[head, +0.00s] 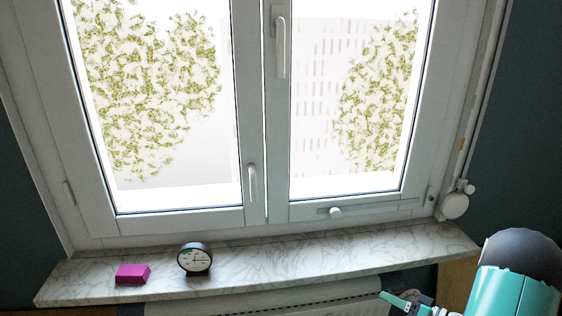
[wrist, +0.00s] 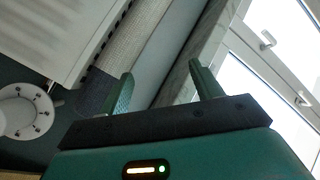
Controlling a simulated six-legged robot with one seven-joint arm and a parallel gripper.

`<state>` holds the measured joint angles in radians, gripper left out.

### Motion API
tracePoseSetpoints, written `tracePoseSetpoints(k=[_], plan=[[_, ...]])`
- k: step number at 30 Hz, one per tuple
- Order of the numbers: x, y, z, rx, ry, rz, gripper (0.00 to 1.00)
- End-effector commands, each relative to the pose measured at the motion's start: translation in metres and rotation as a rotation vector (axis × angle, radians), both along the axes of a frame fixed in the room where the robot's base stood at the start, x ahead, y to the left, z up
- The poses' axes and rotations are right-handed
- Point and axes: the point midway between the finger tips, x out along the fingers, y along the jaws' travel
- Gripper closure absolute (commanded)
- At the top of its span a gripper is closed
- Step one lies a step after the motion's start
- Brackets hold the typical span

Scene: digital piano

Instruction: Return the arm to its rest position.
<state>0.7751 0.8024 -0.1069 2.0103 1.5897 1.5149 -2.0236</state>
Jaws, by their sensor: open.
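My gripper (wrist: 163,84) is open in the wrist view, its two green fingers spread apart with nothing between them. In the head view my gripper (head: 402,303) shows at the bottom right, low in front of the radiator and below the sill's front edge. My teal arm with a dark rounded joint fills the bottom right corner there. The rest of the arm is out of view.
A marble windowsill (head: 340,255) runs under a white closed window (head: 262,215). A magenta box (head: 132,274) and a round black dial clock (head: 195,260) stand on its left part. A white radiator (head: 270,300) is below; the wrist view shows a white round fitting (wrist: 24,112).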

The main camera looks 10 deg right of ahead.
Motion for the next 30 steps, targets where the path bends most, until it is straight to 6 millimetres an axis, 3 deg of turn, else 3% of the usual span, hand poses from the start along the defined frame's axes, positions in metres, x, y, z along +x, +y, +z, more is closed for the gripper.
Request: tracePoseSetpoints(k=[1,6,15,21,30], plan=[[0.003,0.020,0.020,-0.003,0.034,0.063,0.35],[-0.004,0.082,0.065,-0.023,0.207,0.248,0.35],[-0.047,0.169,0.126,-0.193,0.514,0.436,0.35],[-0.085,0.206,0.154,-0.374,0.679,0.446,0.35],[-0.139,0.231,0.188,-0.670,0.795,0.297,0.35]])
